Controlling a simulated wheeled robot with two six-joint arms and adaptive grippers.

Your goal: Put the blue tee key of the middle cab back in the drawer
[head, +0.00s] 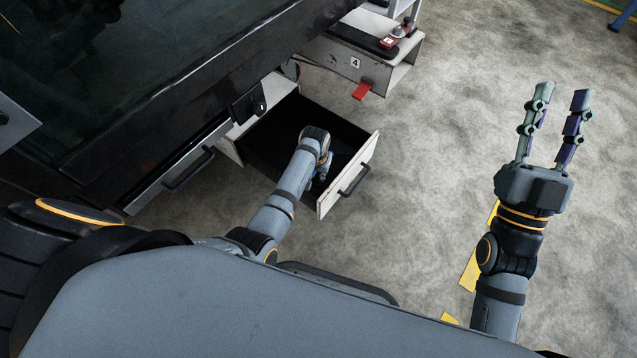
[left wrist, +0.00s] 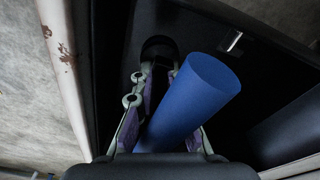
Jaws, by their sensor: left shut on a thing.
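The blue tee key (left wrist: 195,95) shows in the left wrist view as a thick blue cylinder between the fingers of my left gripper (left wrist: 160,85). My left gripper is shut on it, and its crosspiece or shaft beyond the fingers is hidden. In the head view the left gripper (head: 320,178) is inside the open drawer (head: 350,178), close behind the drawer's front panel. My wrist hides most of the key there. Whether the key touches the drawer floor cannot be told. My right gripper (head: 563,94) is open and empty over the floor at the right.
A second, closed drawer front with a black handle (head: 188,170) is to the left. The dark cab windscreen (head: 150,70) fills the upper left.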

